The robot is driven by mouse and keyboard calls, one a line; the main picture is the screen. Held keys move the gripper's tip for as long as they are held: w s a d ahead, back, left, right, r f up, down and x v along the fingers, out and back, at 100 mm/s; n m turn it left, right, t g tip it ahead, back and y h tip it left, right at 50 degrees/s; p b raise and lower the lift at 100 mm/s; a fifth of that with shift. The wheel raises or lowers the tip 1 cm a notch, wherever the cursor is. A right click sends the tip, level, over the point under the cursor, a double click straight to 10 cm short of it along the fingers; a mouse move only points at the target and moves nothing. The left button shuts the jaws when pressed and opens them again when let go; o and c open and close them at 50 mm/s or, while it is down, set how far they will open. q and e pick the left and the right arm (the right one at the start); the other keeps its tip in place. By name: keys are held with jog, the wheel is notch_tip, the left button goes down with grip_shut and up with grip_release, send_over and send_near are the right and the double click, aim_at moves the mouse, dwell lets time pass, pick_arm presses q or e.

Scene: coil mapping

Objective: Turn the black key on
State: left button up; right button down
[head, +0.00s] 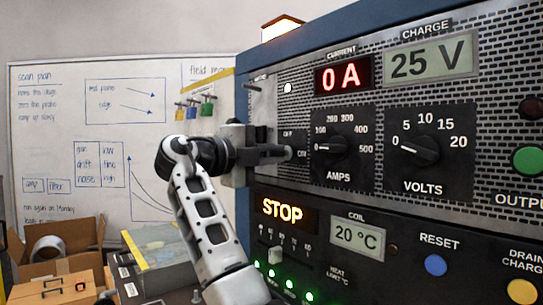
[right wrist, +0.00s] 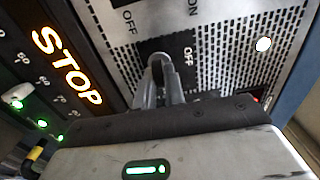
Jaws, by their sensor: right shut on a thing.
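My right gripper (head: 286,153) reaches the front panel of the rack at the key switch, beside the small OFF and ON labels. In the right wrist view its two fingers (right wrist: 163,75) are close together, shut on the black key in front of a dark switch plate (right wrist: 150,47) marked OFF. The key is mostly hidden by the fingers, so its turn angle cannot be told. The STOP display (head: 283,209) glows orange, also in the right wrist view (right wrist: 66,66). The current display (head: 342,78) reads 0 A and the charge display (head: 432,62) 25 V. My left gripper is out of view.
The AMPS knob (head: 331,147) and VOLTS knob (head: 414,149) sit right of the gripper. Below are a slider (head: 275,256), the blue RESET button (head: 436,265) and a coil display (head: 358,236). Coloured padlocks (head: 207,106) hang at left, with cardboard boxes (head: 60,270) below.

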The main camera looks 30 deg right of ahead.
dwell(0.3)
jog(key=c, duration=1.5)
grip_release()
jog(key=shift+a, duration=0.25)
jog(key=a, duration=0.5)
jog(key=s+a, duration=0.1)
jog(key=a, duration=0.9)
jog(key=shift+s+a+p, duration=0.15)
jog(key=shift+a+p, duration=0.1)
jog(key=shift+p, duration=0.1)
